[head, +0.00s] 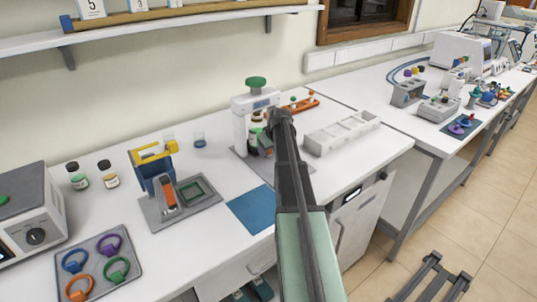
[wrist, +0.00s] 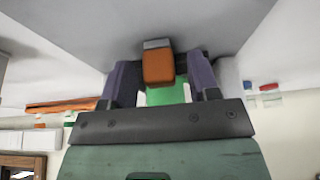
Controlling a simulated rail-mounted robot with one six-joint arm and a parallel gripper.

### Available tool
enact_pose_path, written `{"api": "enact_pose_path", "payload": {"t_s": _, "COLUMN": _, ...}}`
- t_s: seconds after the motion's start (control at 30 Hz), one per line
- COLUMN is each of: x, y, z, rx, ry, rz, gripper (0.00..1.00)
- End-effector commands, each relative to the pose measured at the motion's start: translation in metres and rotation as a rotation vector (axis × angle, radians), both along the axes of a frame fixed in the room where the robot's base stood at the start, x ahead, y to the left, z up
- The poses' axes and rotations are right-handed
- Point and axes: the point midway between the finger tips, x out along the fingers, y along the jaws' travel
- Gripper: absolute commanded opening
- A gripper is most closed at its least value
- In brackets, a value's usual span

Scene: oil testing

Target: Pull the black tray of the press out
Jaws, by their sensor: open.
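The press (head: 240,130) is a white upright device with a green knob on top, on the bench in the head view. My arm reaches toward it and covers part of its lower front. My gripper (wrist: 160,72) is open in the wrist view, with its two dark purple fingers apart. An orange block with a grey end (wrist: 158,68) shows between the fingers, with a visible gap on each side. A dark part beside it (wrist: 182,64) may belong to the black tray, but I cannot tell. The tray is not clearly visible in the head view.
A white compartment box (head: 342,131) stands right of the press. A blue mat (head: 250,209) lies in front. Left are a grey stand with an orange part (head: 172,213) and a tray of coloured rings (head: 98,260). An orange rack (head: 300,104) is behind.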

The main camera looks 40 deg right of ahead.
Motion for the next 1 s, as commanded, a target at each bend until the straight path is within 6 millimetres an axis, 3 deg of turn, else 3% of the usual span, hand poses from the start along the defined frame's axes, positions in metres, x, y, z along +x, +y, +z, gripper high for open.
{"api": "enact_pose_path", "payload": {"t_s": 0.07, "x": 0.000, "y": 0.000, "z": 0.001, "rx": 0.000, "ry": 0.000, "rz": 0.000, "gripper": 0.55}}
{"api": "enact_pose_path", "payload": {"t_s": 0.43, "x": 0.000, "y": 0.000, "z": 0.001, "rx": 0.000, "ry": 0.000, "rz": 0.000, "gripper": 0.00}}
{"api": "enact_pose_path", "payload": {"t_s": 0.77, "x": -0.008, "y": 0.001, "z": 0.001, "rx": 0.000, "ry": 0.000, "rz": 0.000, "gripper": 0.00}}
{"api": "enact_pose_path", "payload": {"t_s": 1.0, "x": -0.045, "y": 0.004, "z": 0.001, "rx": 0.001, "ry": 0.001, "rz": -0.001, "gripper": 0.00}}
